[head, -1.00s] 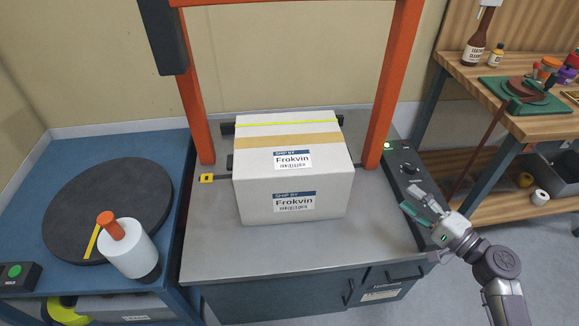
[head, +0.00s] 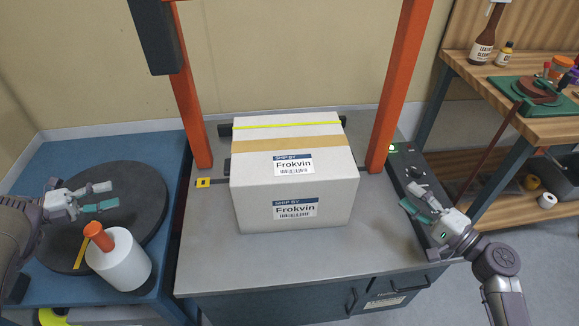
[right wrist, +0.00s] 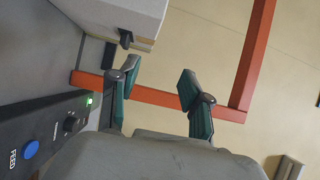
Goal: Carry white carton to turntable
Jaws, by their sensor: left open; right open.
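The white carton (head: 295,190) with a tan tape band and two Frokvin labels sits upright on the grey metal table, under the orange frame. A yellow-green strap runs across its top. The dark round turntable (head: 140,213) lies on the blue bench at the left. My left gripper (head: 114,197) is open and empty above the turntable, well left of the carton. My right gripper (head: 408,197) is open and empty, to the right of the carton and apart from it. In the right wrist view its two fingers (right wrist: 155,85) stand apart, with a carton corner (right wrist: 125,18) at the top.
A white cylinder with an orange top (head: 118,258) stands at the turntable's front edge. The orange frame (head: 396,90) has posts on both sides of the carton. A control panel (head: 412,175) lies along the table's right edge. A wooden workbench (head: 490,75) stands at the right.

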